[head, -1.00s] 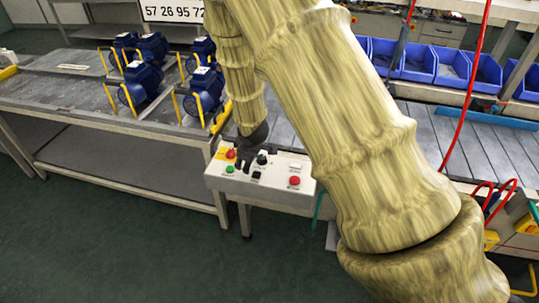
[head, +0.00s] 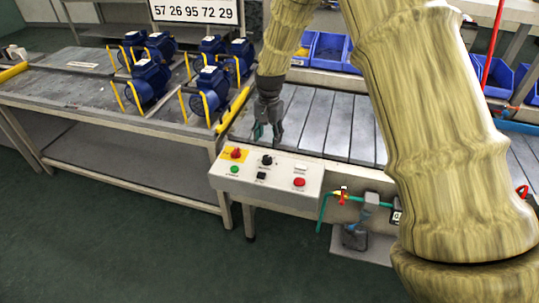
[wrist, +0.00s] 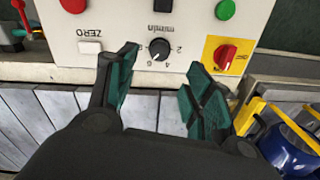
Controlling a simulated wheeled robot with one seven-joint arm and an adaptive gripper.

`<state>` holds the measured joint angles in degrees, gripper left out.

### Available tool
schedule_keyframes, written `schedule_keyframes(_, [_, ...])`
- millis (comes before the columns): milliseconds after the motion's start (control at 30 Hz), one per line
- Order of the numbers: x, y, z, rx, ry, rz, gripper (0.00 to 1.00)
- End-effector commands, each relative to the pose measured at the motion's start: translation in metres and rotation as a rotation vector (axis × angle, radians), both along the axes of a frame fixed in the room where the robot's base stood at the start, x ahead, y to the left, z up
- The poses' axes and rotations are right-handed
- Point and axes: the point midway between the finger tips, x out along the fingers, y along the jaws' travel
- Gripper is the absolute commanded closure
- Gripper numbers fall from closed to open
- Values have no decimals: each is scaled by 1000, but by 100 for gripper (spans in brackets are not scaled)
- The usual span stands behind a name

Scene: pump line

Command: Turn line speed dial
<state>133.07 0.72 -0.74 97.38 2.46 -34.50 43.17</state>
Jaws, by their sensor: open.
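The line speed dial (head: 267,160) is a small round black knob on the white sloped control panel (head: 222,181). In the wrist view the dial (wrist: 159,48) has a white pointer mark, numbers around it and a "m/min" label. My gripper (head: 266,131) is just behind the panel's back edge, near the dial. In the wrist view my gripper (wrist: 165,66) has its green-padded fingers spread, with nothing between them. The dial shows just beyond the gap between the fingertips, clear of both. The exact height over the panel is hard to tell.
Around the dial are a red rotary switch on yellow (wrist: 226,54), a white ZERO button (wrist: 90,47), a green button (wrist: 225,10) and a red button (head: 299,182). Blue pumps (head: 147,80) stand on the left bench. A slatted conveyor (head: 330,128) runs behind the panel.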

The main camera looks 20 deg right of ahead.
Motion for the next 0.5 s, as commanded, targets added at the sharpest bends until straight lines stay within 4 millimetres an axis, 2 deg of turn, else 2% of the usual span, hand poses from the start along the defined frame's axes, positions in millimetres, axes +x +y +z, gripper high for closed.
schedule_keyframes(500, [1,1,-70,-1,1,2,49])
